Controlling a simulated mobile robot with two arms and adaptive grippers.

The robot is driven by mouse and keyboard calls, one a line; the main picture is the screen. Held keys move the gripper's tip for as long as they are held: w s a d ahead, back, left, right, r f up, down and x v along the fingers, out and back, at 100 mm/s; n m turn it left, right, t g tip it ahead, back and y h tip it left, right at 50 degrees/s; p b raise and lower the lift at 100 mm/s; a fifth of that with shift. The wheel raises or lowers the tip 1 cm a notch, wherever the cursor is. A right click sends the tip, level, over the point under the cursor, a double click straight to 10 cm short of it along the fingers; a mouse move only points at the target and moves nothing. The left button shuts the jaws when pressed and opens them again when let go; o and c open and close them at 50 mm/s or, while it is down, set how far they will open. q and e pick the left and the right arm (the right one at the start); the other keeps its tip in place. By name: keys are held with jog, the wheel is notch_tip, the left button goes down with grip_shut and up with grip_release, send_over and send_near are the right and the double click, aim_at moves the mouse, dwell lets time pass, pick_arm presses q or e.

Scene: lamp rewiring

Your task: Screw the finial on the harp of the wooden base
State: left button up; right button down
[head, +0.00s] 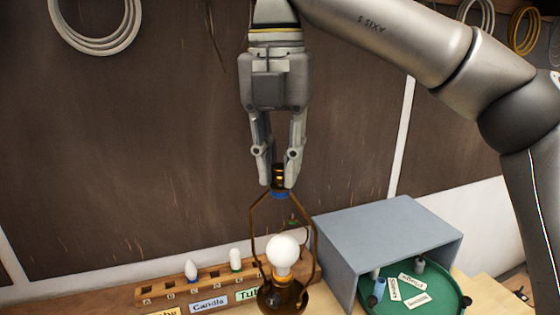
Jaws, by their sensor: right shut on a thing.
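My right gripper (279,183) comes down from above and is shut on the finial (279,176), a small dark piece with gold bands. The finial sits at the top of the harp (256,222), right above a small blue part (281,195); I cannot tell how far it is threaded on. The brass-coloured harp stands upright around a white round bulb (283,252). Below the bulb is the brown lamp base (284,298), cut off by the lower picture edge. My left gripper is not in view.
A wooden rack (172,293) with small bulbs and labels stands at the left. A grey open-fronted box (385,232) stands at the right, close to the lamp, with a round green tray (447,287) holding labels and small parts. A dark wall panel is behind.

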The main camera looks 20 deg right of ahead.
jog(key=m+b, duration=0.1)
jog(key=m, duration=0.4)
jog(key=shift+f, duration=0.1)
jog(key=shift+m+b, duration=0.35)
jog(key=shift+m, duration=0.55)
jog(key=m+b, duration=0.1)
jog(key=m, duration=0.2)
jog(key=shift+m+b, duration=0.3)
jog(key=shift+m, duration=0.1)
jog(key=m, duration=0.2)
jog(key=shift+m+b, duration=0.4)
jog(key=shift+m, duration=0.7)
jog(key=c, duration=1.3)
grip_release()
jog(key=shift+s, duration=0.1)
